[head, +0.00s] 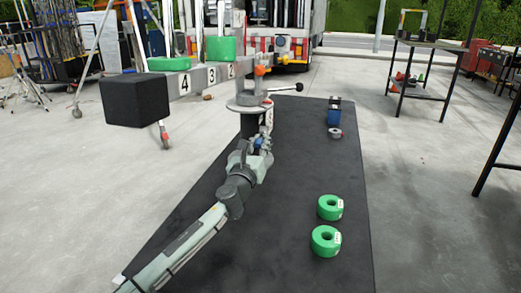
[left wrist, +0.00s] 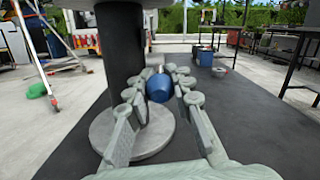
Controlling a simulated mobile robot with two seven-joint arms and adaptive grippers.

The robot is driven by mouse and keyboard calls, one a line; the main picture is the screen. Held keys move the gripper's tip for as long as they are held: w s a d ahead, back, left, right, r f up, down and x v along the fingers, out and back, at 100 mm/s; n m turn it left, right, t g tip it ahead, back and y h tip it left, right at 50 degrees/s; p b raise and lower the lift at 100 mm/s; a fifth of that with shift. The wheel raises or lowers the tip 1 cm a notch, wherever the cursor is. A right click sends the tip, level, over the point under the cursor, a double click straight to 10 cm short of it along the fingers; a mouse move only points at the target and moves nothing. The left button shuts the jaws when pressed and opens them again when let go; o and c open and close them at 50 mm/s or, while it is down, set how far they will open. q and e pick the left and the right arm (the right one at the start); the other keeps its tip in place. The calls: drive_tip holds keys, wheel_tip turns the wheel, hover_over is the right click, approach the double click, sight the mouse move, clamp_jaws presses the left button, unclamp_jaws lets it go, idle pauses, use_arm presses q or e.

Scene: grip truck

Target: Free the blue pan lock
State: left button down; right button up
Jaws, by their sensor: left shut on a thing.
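The blue pan lock (left wrist: 159,89) is a rounded blue knob between the two fingers of my left gripper (left wrist: 161,76) in the left wrist view. My left gripper is shut on it, next to the dark column (left wrist: 121,50) of the stand. In the head view my left gripper (head: 261,146) reaches up to the stand from below, and a bit of the blue knob (head: 258,141) shows at its fingers. The fingers cover part of the knob. My right gripper is in neither view.
Two green discs (head: 326,240) lie on the dark mat (head: 290,270). A blue container (head: 334,116) stands farther back. Shelves (head: 425,44) are at right.

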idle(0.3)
use_arm(q)
drive_tip(key=c, duration=1.3)
unclamp_jaws()
drive_tip(key=shift+s, duration=0.1)
drive_tip(key=v, duration=1.2)
